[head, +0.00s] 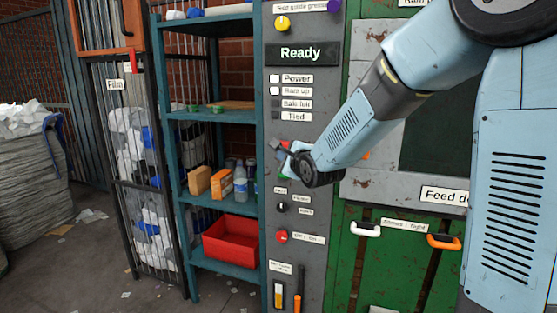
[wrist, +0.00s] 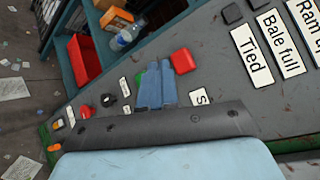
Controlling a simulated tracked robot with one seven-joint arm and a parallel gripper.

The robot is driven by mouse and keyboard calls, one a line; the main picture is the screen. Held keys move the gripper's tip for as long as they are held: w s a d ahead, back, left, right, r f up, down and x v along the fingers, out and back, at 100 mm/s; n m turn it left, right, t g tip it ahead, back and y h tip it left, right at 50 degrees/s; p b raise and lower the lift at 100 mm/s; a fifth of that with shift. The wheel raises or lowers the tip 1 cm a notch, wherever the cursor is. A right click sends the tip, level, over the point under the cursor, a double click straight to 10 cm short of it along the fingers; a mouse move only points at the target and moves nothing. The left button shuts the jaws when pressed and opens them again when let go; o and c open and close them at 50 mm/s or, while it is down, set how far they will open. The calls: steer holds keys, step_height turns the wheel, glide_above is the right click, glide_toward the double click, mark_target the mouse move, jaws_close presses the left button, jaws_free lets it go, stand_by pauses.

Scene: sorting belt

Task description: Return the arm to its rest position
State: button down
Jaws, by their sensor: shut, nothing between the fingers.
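My blue arm reaches in from the right of the head view, bent at the elbow, toward the grey control panel (head: 304,120). My gripper (head: 281,148) is at the panel's face, below the "Tied" label, and is partly hidden by my own wrist. In the wrist view my gripper (wrist: 155,86) shows blue fingers together with nothing between them. A red button (wrist: 182,61) is right beside the fingertips there. I cannot tell whether the fingers touch the panel.
Left of the panel a teal shelf (head: 215,115) holds boxes, a bottle (head: 240,184) and a red bin (head: 231,241). A green door (head: 395,262) with white and orange handles is below my arm. More controls, including a red knob (head: 282,237), are lower on the panel.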

steer(key=s+d+n+g+h, duration=0.2)
steer(key=s+d+n, duration=0.4)
steer(key=s, duration=0.5)
steer(key=s+d+n+g+h, duration=0.2)
steer(key=s+d+n+g, duration=0.2)
steer(key=s, duration=0.8)
steer(key=s+d+n+g+h, duration=0.2)
steer(key=s+d+n+g, duration=0.1)
steer(key=s+d+n, duration=0.5)
steer(key=s+d, duration=0.3)
steer(key=shift+s+r, duration=0.3)
steer(key=shift+r, duration=0.1)
